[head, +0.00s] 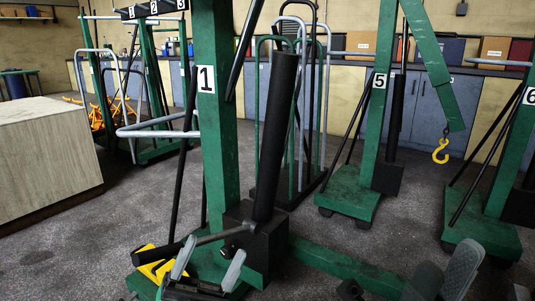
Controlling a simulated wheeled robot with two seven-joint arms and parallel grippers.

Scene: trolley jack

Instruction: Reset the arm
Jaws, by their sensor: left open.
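A green engine crane marked 1 (225,130) stands close in front. Its thick black hydraulic ram (277,140) leans upward from a black block (258,245) at the post's foot. My right gripper (445,274) is at the lower right, apart from the lever.
Crane 5 (373,110) with a yellow hook (440,150) and crane 6 (515,150) stand behind to the right. A wooden block (45,150) is at the left. Crane 1's green leg (340,263) runs across the floor. Grey floor (410,215) is free behind it.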

